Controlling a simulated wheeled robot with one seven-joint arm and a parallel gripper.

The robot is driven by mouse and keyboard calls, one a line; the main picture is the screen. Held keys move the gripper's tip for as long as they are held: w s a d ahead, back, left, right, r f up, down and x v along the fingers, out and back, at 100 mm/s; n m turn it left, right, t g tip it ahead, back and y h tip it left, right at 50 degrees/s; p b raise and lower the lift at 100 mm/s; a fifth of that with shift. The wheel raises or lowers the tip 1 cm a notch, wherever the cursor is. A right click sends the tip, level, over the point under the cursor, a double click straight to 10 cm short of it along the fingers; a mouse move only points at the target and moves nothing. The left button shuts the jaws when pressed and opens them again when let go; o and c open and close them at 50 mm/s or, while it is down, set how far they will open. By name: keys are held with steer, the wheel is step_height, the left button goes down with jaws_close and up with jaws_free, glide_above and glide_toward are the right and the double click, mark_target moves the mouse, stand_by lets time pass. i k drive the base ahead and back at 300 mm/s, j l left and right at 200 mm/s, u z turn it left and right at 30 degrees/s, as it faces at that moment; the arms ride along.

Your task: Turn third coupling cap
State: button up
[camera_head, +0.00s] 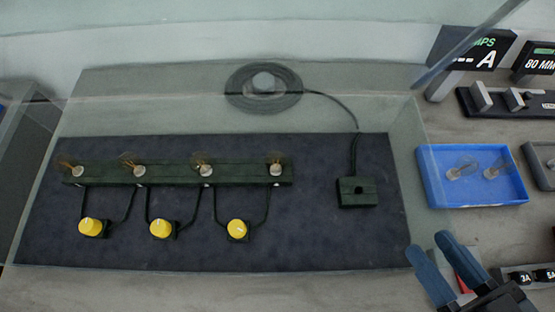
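Three yellow caps stand in a row on small dark bases at the front of a dark mat: the left cap (89,227), the middle cap (161,229) and the right cap (237,229), third from the left. Each shows a small pale mark on top; the exact angles are hard to read. Dark leads join their bases to a long dark green bar (235,173) carrying several clear bulbs. My gripper (429,246), with blue fingers, is at the lower right, well away from the caps. Its fingers are apart, with nothing seen between them.
Clear panels (150,118) enclose the mat (300,235); my gripper appears to the right of them. A dark block (357,192) is wired to a coil (262,100). A blue tray (433,180) with bulbs and a current display (485,48) stand at right.

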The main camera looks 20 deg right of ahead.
mark_target(237, 229)
steer(key=j+u, duration=0.35)
steer(key=j, duration=0.3)
steer(key=k+j+u, duration=0.2)
steer(key=k+u, duration=0.15)
steer(key=k, duration=0.2)
steer(key=k+j+u, duration=0.35)
steer(key=k, duration=0.2)
